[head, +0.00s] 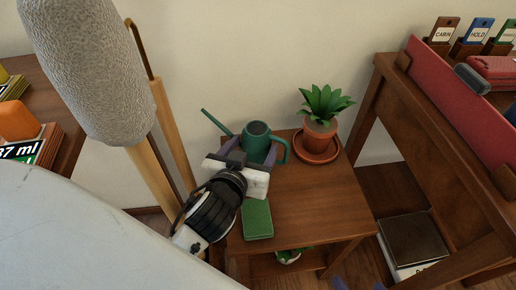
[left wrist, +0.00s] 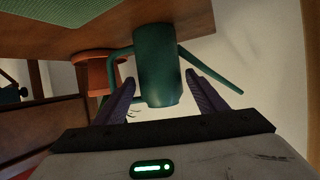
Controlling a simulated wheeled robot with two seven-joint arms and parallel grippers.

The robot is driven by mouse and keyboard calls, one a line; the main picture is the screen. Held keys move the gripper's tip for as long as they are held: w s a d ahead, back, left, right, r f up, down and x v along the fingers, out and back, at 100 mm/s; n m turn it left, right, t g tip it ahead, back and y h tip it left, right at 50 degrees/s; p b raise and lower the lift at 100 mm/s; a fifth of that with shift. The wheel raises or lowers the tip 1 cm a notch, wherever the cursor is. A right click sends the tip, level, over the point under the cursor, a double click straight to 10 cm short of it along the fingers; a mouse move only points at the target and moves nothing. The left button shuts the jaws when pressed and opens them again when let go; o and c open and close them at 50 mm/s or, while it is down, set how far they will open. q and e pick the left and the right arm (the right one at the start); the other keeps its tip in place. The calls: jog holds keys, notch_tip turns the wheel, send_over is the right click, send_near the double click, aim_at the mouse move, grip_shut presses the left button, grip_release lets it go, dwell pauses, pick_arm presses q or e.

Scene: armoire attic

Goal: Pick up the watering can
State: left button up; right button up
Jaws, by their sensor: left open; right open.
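The green watering can (head: 256,141) stands upright on a small wooden table, its thin spout pointing up and left and its handle on the right. My left gripper (head: 246,153) is open at the near side of the can, one finger on each side of its body. In the left wrist view, the can (left wrist: 157,62) appears upside down between the two spread fingers (left wrist: 163,98), with a visible gap on each side. My right gripper (head: 358,285) shows only as two separated purple fingertips at the bottom edge, empty.
A potted plant (head: 320,134) on a saucer stands right of the can on the wooden table (head: 310,205). A green box (head: 257,220) lies near its front. A wooden shelf unit (head: 440,165) stands at right.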

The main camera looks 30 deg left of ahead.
pick_arm(q)
jog(key=shift+x, duration=0.85)
jog(key=shift+c, duration=0.4)
jog(key=c, duration=0.7)
jog(key=shift+r, duration=0.2)
jog(key=shift+c, duration=1.3)
